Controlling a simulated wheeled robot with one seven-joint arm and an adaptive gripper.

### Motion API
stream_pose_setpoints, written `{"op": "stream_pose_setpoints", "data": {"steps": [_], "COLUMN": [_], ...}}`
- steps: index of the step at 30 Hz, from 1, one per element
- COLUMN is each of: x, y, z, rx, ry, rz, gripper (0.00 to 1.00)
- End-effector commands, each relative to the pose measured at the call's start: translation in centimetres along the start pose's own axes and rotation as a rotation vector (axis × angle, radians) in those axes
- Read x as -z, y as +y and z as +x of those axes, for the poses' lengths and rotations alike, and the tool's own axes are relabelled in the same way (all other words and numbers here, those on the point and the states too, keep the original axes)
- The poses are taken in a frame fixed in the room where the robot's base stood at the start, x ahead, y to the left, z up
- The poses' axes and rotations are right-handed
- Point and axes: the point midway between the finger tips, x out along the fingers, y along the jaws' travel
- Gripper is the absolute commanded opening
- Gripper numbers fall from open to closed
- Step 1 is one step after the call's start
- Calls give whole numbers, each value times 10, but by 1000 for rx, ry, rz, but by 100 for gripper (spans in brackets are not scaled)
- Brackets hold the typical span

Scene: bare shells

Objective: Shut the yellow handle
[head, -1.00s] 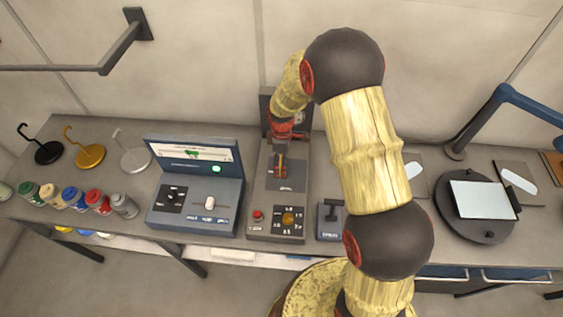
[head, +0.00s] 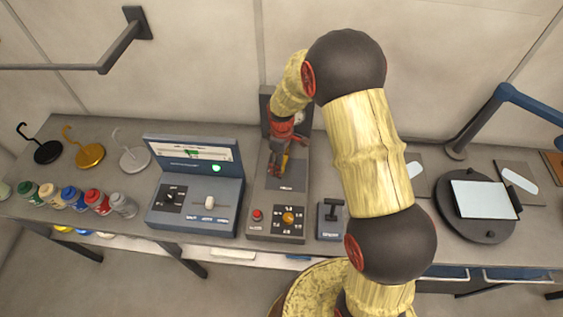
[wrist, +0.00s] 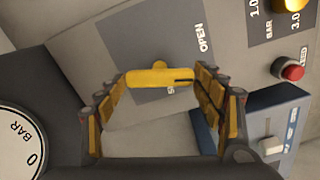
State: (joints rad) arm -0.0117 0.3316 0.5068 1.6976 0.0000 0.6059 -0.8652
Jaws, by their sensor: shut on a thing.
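The yellow handle (wrist: 158,78) is a short bar on the grey panel (wrist: 117,36) of the middle console. In the wrist view it lies crosswise between the two fingers of my gripper (wrist: 160,90). The fingers are closed in on its two ends. In the head view my gripper (head: 279,166) is low over the console, and the handle (head: 285,163) shows only as a small yellow piece by the fingers.
The console has a red button (head: 257,215) and a yellow knob (head: 288,217) at its front. A blue-grey console (head: 233,195) with a screen stands close on the left, and a small lever box (head: 331,220) on the right. A dial marked BAR (wrist: 20,143) is beside my gripper.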

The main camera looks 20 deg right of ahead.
Motion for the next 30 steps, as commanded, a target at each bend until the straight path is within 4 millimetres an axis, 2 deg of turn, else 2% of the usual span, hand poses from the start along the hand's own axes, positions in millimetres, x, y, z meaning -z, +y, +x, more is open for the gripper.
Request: {"op": "stream_pose_setpoints", "data": {"steps": [30], "x": [0], "y": [0], "z": [1], "rx": [0], "ry": [0], "rz": [956], "gripper": [43]}}
